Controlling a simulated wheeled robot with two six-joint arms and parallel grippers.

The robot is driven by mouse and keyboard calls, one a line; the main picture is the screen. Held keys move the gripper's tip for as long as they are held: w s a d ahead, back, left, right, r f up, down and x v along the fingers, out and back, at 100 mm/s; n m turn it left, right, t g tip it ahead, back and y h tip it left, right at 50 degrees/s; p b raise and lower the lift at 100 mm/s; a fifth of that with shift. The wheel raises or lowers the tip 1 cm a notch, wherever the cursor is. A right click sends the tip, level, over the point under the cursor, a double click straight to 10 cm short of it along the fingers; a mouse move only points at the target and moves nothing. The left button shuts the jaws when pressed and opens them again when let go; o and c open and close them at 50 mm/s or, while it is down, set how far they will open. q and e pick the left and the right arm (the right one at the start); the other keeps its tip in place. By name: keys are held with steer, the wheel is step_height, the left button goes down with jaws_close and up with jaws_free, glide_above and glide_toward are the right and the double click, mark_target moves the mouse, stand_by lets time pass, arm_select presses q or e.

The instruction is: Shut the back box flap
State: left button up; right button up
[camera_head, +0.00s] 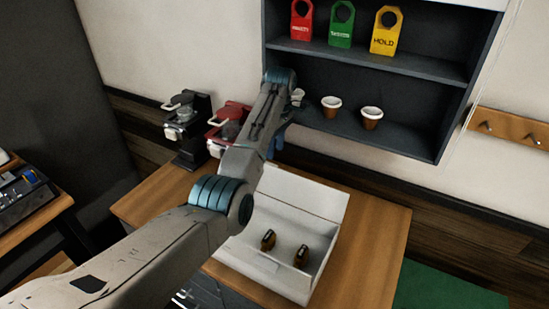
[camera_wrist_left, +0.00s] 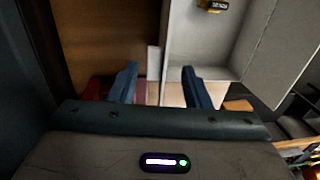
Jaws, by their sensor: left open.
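The white box (camera_head: 262,268) stands open on the wooden table, with two small dark brown items (camera_head: 268,240) (camera_head: 302,256) inside. Its back flap (camera_head: 304,192) stands raised and leans away from the opening. My left gripper (camera_head: 277,142) is behind and above the flap's left end, partly hidden by my own arm. In the left wrist view my left gripper (camera_wrist_left: 160,78) has its two blue fingers apart, with nothing clearly held between them. The open box (camera_wrist_left: 205,42) lies beyond the fingers there, with one brown item (camera_wrist_left: 213,5) at the top edge. Contact with the flap cannot be told.
A black brewer (camera_head: 188,130) and a red brewer (camera_head: 228,125) stand at the table's back left. A dark wall shelf (camera_head: 410,140) with cups and coloured tags hangs above. The table (camera_head: 375,235) is clear right of the box.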

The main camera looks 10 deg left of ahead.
mark_target(274, 166)
arm_select(q)
steer(key=shift+s+a+f+p, duration=0.1)
steer(key=shift+s+f+p, duration=0.3)
steer(key=shift+f+p, duration=0.1)
steer(key=f, duration=0.2)
steer(key=w+f+p, duration=0.1)
steer(key=f, duration=0.1)
steer(key=shift+w+a+f, duration=0.1)
steer(key=shift+f, duration=0.1)
steer(key=shift+s+r, duration=0.2)
steer(key=shift+s, duration=0.1)
steer(key=shift+c, duration=0.2)
steer(key=shift+w+f, duration=0.1)
jaws_close()
